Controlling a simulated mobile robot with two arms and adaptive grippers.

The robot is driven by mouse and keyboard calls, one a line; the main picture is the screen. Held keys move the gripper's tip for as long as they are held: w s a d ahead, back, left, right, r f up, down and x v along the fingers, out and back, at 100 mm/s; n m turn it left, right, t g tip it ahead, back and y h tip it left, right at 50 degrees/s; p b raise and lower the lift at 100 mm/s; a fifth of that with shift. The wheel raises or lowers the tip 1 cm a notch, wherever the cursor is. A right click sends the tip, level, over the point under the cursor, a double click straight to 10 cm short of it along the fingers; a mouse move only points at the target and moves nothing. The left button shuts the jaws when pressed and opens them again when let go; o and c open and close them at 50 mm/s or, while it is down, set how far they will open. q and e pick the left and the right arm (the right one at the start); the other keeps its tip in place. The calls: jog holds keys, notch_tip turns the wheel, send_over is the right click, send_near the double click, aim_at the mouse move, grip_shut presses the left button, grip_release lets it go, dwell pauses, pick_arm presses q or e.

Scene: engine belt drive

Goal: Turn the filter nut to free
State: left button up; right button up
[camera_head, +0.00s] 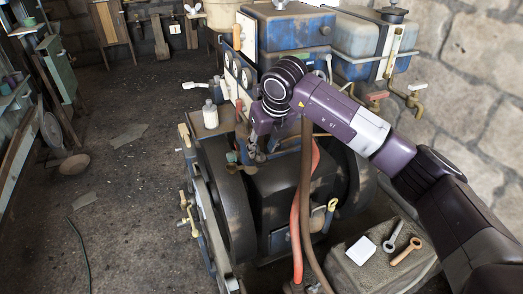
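My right arm reaches in from the right, and my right gripper (255,154) points down over the top of the engine (290,195). Its fingertips are small and dark here, and I cannot tell whether they are open or touching anything. A small greenish wing-shaped part (232,157) shows just left of the fingertips. I cannot make out the filter nut for certain; it may be this part or be hidden by the gripper. My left gripper is not in view.
A red hose (296,235) and a brown hose (306,190) run down the engine's front. Blue tanks (292,28) and brass taps (416,87) stand behind. A white bottle (210,115) stands at left. A block at lower right holds a wrench (394,236). The left floor is mostly clear.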

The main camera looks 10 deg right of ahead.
jog(key=v, duration=1)
